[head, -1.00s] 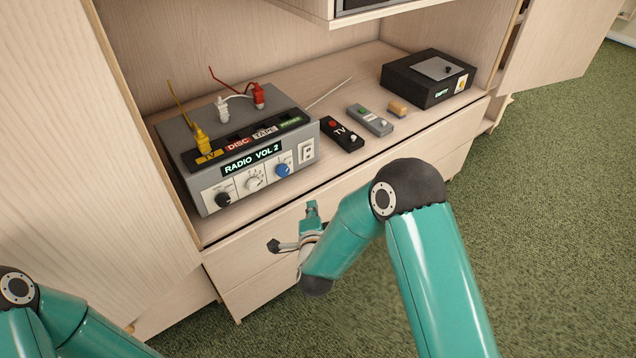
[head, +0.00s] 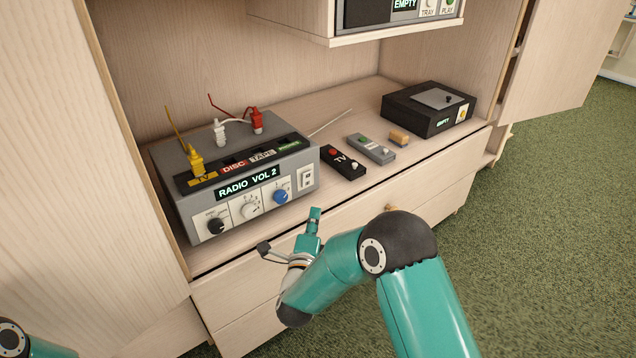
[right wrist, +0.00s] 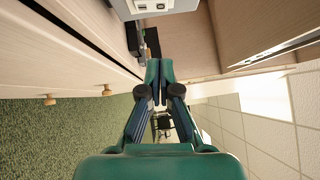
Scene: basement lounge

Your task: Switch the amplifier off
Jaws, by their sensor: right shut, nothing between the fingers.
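The amplifier (head: 190,210) is a grey box on the cabinet shelf, with a lit display (head: 247,184) reading "RADIO VOL 2". Its front has black, white and blue knobs, and a white rocker switch (head: 306,179) at the right end. My right gripper (head: 314,212) is shut and empty, in front of and below the switch, apart from the amplifier. In the right wrist view, the closed fingers (right wrist: 158,68) point towards the cabinet, and part of the amplifier (right wrist: 165,8) with its switch shows at the top. Only a piece of my left arm shows at lower left; its gripper is out of view.
Yellow, white and red plugs stand on the amplifier's top. A black TV remote (head: 343,162), a grey remote (head: 371,149), a small tan block (head: 399,138) and a black player (head: 415,112) lie to the right. An upper shelf overhangs. Drawers are below.

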